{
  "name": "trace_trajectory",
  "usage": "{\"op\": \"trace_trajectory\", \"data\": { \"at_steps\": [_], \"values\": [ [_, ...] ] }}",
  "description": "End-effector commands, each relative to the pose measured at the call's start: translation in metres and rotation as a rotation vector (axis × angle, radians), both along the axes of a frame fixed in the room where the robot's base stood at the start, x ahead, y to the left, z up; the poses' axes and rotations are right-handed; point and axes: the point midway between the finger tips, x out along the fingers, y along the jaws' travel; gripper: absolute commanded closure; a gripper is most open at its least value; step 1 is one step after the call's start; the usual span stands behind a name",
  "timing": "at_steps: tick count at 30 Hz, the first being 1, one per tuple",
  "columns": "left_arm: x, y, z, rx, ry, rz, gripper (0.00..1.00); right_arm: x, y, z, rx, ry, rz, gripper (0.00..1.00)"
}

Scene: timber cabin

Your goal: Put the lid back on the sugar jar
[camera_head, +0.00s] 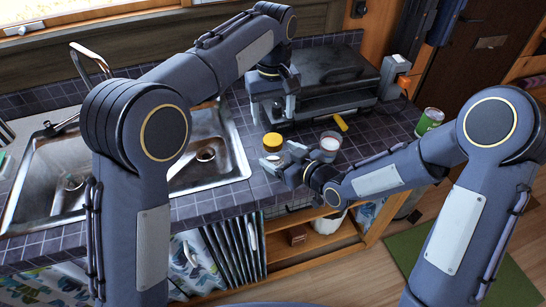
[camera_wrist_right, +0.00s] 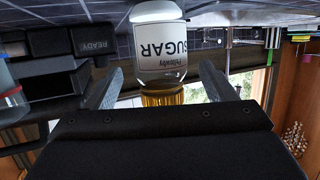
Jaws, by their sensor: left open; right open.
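The sugar jar (camera_wrist_right: 160,42) has a white label reading SUGAR and stands on the tiled counter (camera_head: 372,143); the right wrist view shows it inverted. A yellow lid (camera_head: 272,141) is at its top and also shows in the right wrist view (camera_wrist_right: 162,99); I cannot tell how firmly it sits. My right gripper (camera_head: 283,156) is open at the near side of the jar. In the wrist view its two fingers (camera_wrist_right: 160,88) show on either side of the jar, apart from it. My left gripper (camera_head: 279,106) is open and empty, pointing down behind the jar, beside the grey appliance.
A glass jar with whitish contents (camera_head: 330,142) stands right of the sugar jar. A grey appliance (camera_head: 325,72) is at the back, a green can (camera_head: 429,121) at right, and a steel sink (camera_head: 235,160) at left.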

Motion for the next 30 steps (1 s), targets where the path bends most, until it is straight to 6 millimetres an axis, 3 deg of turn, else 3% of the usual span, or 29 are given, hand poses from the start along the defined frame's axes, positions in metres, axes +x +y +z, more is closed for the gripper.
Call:
{"op": "trace_trajectory", "data": {
  "at_steps": [9,22,30],
  "values": [
    [0.0,0.0,0.0,0.0,0.0,0.0,0.36,0.032,0.028,-0.013,0.0,0.0,0.002,0.23],
    [0.0,0.0,0.0,0.0,0.0,0.0,0.36,0.038,0.033,-0.016,-0.001,0.0,0.0,0.23],
    [0.0,0.0,0.0,0.0,0.0,0.0,0.36,0.038,0.033,-0.016,-0.001,-0.001,0.0,0.58]
  ]
}}
